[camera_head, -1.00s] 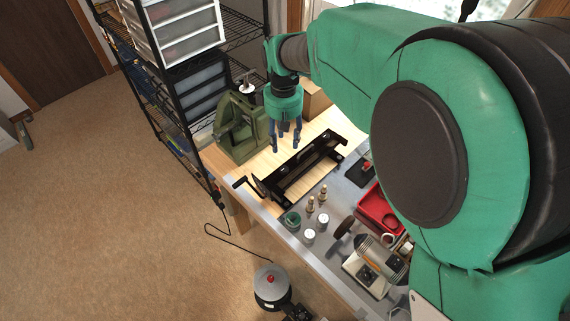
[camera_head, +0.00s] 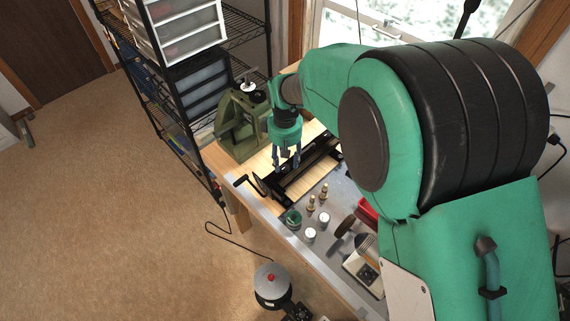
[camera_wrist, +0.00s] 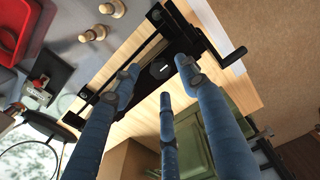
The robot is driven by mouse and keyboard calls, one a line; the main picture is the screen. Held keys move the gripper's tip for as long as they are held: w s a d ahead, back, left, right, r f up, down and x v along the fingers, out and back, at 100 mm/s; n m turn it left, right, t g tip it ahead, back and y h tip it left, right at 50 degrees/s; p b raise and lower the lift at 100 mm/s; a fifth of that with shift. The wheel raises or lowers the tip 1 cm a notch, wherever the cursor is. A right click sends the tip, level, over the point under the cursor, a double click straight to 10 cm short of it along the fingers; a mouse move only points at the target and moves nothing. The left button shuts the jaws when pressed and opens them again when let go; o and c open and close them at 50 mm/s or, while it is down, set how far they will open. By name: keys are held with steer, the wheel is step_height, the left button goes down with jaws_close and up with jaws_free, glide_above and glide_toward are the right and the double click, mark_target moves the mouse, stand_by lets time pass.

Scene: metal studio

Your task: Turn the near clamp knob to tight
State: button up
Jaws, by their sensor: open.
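A long black clamp device (camera_head: 305,168) with a crank lies on the wooden workbench. In the wrist view, a round black knob (camera_wrist: 160,70) with a short white mark shows on a dark part of this device. My gripper (camera_head: 286,162) is above the device's near half, pointing down. Its three blue fingers are spread and empty. In the wrist view the open gripper (camera_wrist: 160,79) has its fingertips around the knob's outline; I cannot tell whether they touch it. In the head view the knob is hidden by my fingers or too small to make out.
The crank handle (camera_head: 241,181) juts out at the bench's front edge. Brass fittings (camera_head: 311,203), white-topped jars (camera_head: 310,234) and a red tray (camera_head: 368,212) are on the grey mat. A black wire shelf stands at the left.

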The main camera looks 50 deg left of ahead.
mark_target(285, 169)
steer(key=shift+f, duration=1.35)
steer(key=shift+c, duration=0.2)
jaws_close()
